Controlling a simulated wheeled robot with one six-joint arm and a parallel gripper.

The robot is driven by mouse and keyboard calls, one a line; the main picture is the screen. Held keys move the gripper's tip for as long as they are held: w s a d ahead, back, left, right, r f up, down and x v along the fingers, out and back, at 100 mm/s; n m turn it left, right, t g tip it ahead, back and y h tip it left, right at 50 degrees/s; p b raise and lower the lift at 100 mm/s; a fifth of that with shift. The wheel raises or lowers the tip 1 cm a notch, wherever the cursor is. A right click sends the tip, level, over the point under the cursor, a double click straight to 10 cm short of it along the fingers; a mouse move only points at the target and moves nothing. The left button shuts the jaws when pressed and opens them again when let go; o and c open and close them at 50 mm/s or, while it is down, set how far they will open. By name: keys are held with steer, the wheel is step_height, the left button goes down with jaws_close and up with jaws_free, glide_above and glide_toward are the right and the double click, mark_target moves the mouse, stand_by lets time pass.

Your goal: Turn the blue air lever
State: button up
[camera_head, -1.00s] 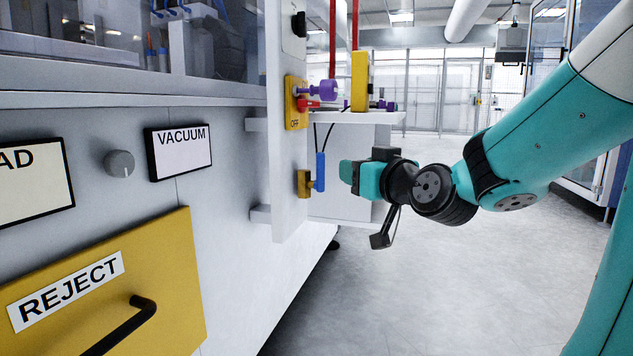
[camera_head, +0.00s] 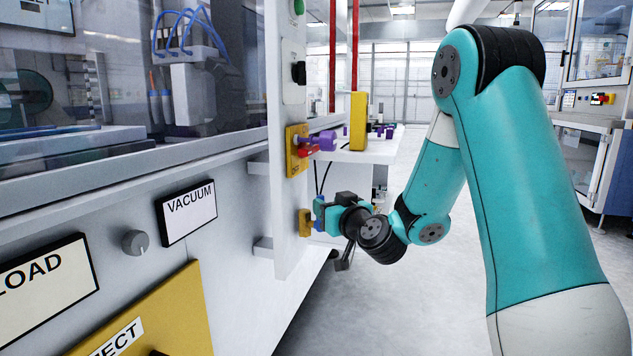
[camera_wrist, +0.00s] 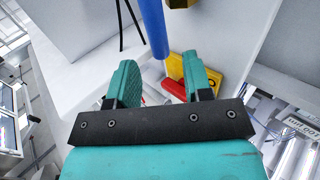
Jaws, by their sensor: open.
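The blue air lever (camera_wrist: 153,28) enters from the top of the wrist view, its end between and just beyond my two fingertips. My gripper (camera_wrist: 160,64) is open, with one finger on each side of the lever's line; I cannot tell whether either finger touches it. In the head view, my gripper (camera_head: 318,213) is right beside the brass valve body (camera_head: 304,222) on the white panel and hides most of the lever. Part of the brass body also shows at the top of the wrist view (camera_wrist: 181,3).
Above the valve is a yellow plate (camera_head: 292,160) with a red handle (camera_head: 308,150) and a purple piece (camera_head: 324,140). A white shelf (camera_head: 372,153) stands behind. The VACUUM sign (camera_head: 188,211) and a grey knob (camera_head: 135,242) are on the left. Floor at right is open.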

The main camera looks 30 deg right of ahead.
mark_target(320, 197)
steer(key=w+p, duration=0.4)
steer(key=w, duration=0.1)
steer(key=shift+d+r+p, duration=0.3)
steer(key=shift+w+d+f+p, duration=0.1)
steer(key=shift+w+f+p, duration=0.2)
steer(key=shift+w+p, duration=0.4)
steer(key=shift+c, duration=0.2)
jaws_close()
